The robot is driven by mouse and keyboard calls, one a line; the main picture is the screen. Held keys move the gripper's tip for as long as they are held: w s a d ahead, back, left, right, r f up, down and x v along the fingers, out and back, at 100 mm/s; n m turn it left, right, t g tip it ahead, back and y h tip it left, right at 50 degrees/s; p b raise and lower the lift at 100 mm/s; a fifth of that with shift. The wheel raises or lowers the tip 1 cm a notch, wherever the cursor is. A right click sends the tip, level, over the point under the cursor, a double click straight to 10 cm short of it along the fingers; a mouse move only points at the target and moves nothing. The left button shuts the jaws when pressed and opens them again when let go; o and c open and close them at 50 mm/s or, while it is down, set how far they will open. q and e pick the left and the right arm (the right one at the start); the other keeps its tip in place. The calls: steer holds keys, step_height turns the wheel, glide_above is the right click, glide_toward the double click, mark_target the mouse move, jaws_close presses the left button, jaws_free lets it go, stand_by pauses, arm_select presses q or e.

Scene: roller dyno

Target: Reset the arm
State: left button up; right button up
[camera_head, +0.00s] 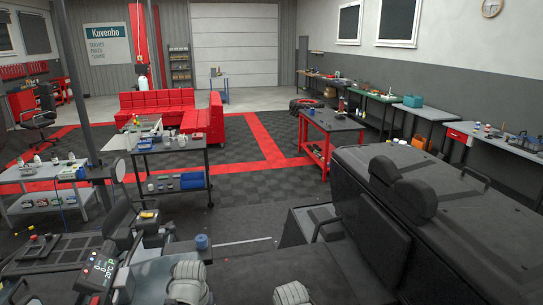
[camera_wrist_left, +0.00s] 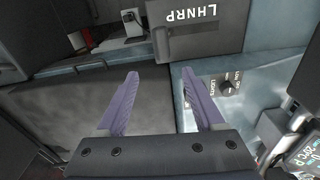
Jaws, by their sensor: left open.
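My left gripper (camera_wrist_left: 160,71) shows in the left wrist view with its two purple fingers spread apart. Nothing is between them. A dark panel with upside-down letters "LHNRP" (camera_wrist_left: 205,22) is beyond the fingertips. A grey-blue panel with a round black knob (camera_wrist_left: 226,88) is just right of the right finger. In the head view I cannot make out the left gripper's fingers. My right gripper is in neither view.
Beyond are a black cart (camera_head: 168,150), a red sofa (camera_head: 160,101) and wall benches. Open floor lies between.

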arm_select(q)
steer(key=s+d+f+m+y+b, duration=0.1)
steer(key=s+d+f+m+b, duration=0.4)
steer(key=d+f+b, duration=0.8)
steer(key=s, duration=0.3)
steer(key=shift+d+f+m+g+b, duration=0.25)
steer(key=shift+f+m+g+b, duration=0.1)
steer(key=shift+m+g, duration=0.05)
stand_by(2.9)
